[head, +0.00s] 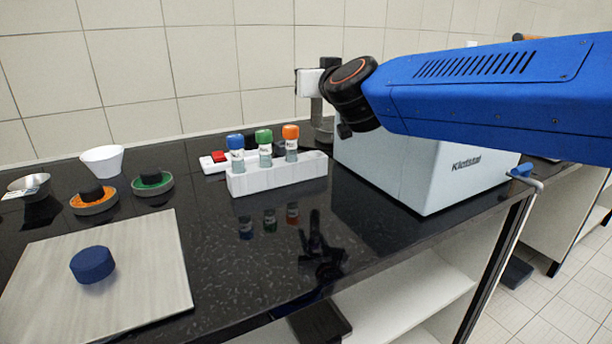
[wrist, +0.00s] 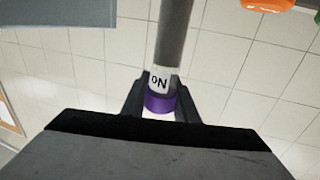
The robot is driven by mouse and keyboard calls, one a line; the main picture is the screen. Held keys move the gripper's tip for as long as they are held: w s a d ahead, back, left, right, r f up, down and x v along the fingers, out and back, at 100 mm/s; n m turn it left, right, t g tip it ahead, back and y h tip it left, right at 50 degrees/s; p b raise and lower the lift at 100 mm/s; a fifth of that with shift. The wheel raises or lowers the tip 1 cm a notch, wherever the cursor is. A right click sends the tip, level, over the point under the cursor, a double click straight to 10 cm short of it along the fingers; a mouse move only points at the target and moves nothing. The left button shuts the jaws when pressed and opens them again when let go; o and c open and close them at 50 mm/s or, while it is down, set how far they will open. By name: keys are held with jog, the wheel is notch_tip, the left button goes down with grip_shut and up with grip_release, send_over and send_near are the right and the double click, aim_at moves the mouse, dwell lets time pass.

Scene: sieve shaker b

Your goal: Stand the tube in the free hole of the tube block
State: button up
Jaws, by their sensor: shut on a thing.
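The white tube block (head: 277,180) stands on the black counter in the head view. It holds three upright tubes with blue (head: 235,142), green (head: 264,137) and orange (head: 290,132) caps. Its right end bears no tube; the hole itself cannot be made out. In the wrist view my gripper (wrist: 161,90) is shut on a tube (wrist: 172,35) near its purple cap and white label. The grey body runs up out of the picture. In the head view my black wrist is high, right of the block, and the jaws and held tube are not clearly seen.
A white machine (head: 430,170) stands right of the block. A grey post (head: 318,112) with a white part stands behind. A red-button box (head: 217,160) is behind the block's left end. Left are bowls, lidded pans and a pale board (head: 150,260) with a blue disc (head: 92,264).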

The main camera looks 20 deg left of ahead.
notch_tip(320, 180, down, 11)
jog(key=shift+s, duration=0.2)
dwell(0.6)
jog(key=shift+a, duration=0.1)
jog(key=o, duration=0.8)
jog(key=v, duration=1.2)
